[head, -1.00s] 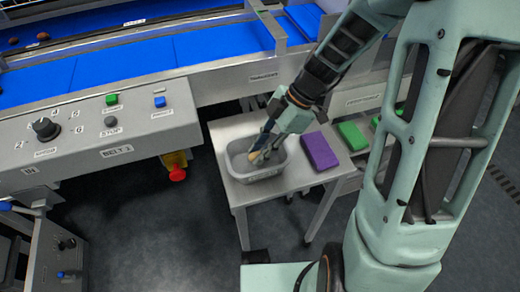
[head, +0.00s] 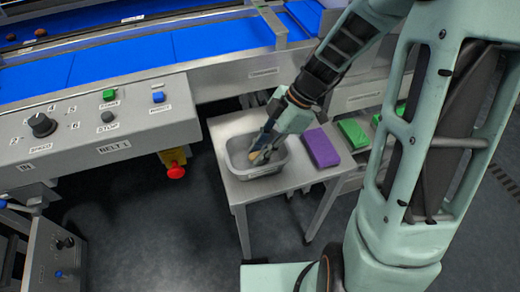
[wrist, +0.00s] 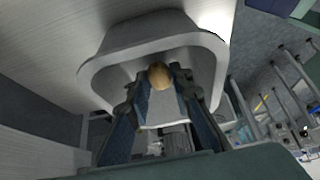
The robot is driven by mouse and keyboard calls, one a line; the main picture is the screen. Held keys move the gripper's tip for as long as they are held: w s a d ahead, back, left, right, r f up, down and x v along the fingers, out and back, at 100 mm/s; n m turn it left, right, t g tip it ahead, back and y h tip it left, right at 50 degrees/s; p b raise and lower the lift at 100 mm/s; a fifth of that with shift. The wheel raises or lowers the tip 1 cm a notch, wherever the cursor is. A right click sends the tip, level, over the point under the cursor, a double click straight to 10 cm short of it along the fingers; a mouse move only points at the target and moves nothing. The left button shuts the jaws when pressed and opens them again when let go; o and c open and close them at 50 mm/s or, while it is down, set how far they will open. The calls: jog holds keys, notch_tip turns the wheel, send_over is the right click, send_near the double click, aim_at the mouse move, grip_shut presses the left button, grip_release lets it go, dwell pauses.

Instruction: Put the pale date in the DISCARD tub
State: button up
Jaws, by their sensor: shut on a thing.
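The pale date (wrist: 159,75) is tan and sits between my fingertips in the wrist view; in the head view it shows as a small tan spot (head: 254,155). My gripper (head: 262,150) is shut on it, pointing down into a grey tub (head: 262,172) on a small steel table. The wrist view shows the tub's rim (wrist: 150,50) around the fingertips (wrist: 160,82). No label on the tub is readable. I cannot tell whether the date touches the tub's floor.
A purple block (head: 321,149) lies just right of the tub, and green blocks (head: 352,133) lie farther right. The blue belt (head: 120,60) runs behind, with dark dates (head: 40,33) at far left. The control panel (head: 95,125) stands left.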

jog(key=shift+f+b, duration=0.55)
jog(key=shift+f, duration=0.05)
dwell(0.3)
jog(key=o, duration=0.8)
